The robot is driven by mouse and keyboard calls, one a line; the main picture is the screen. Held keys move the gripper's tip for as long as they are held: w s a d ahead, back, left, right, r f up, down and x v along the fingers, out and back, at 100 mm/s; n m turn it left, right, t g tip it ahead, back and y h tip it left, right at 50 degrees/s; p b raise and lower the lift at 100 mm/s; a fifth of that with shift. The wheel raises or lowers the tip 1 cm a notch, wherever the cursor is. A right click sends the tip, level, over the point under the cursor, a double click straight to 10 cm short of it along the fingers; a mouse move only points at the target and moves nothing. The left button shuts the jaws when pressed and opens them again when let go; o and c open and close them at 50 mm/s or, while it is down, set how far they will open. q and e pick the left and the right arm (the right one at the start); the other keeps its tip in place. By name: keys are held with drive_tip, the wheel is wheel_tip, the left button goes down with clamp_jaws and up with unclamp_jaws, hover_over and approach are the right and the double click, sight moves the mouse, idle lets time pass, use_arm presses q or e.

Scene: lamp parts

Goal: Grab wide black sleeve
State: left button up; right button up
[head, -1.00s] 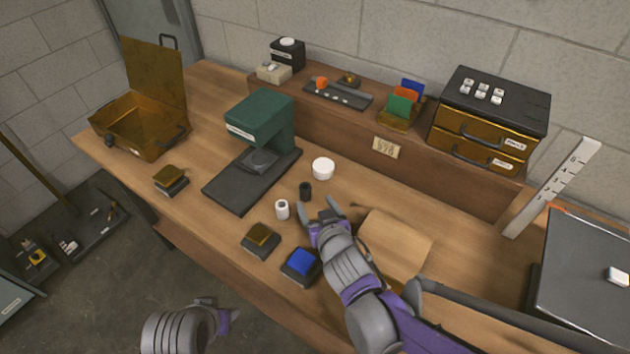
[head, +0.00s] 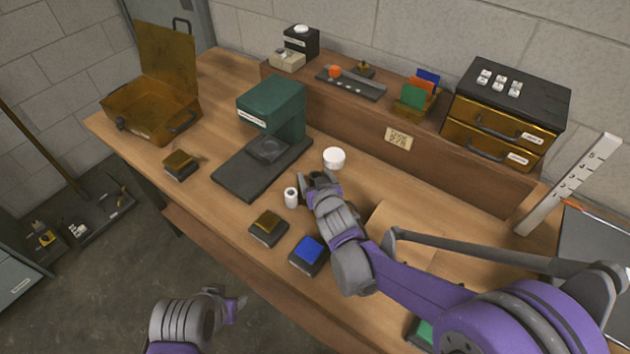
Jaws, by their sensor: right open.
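My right gripper (head: 318,179) is open over the spot on the wooden bench (head: 225,215) where the small black sleeve stood a second ago. The sleeve is now hidden at or between the fingers, so I cannot tell whether they touch it. A small white sleeve (head: 291,197) with a dark hole stands upright just left of the fingers. A wider white round piece (head: 334,158) stands just behind them. My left gripper (head: 235,302) hangs low in front of the bench, away from the parts; its finger opening is unclear.
A green press (head: 272,105) on a dark base stands behind left. A brown-topped block (head: 268,227) and a blue-topped block (head: 309,251) lie in front of my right gripper. An open amber case (head: 150,120) is far left. Amber drawers (head: 490,140) stand back right.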

clamp_jaws()
idle(0.3)
drive_tip(key=shift+r, duration=0.1)
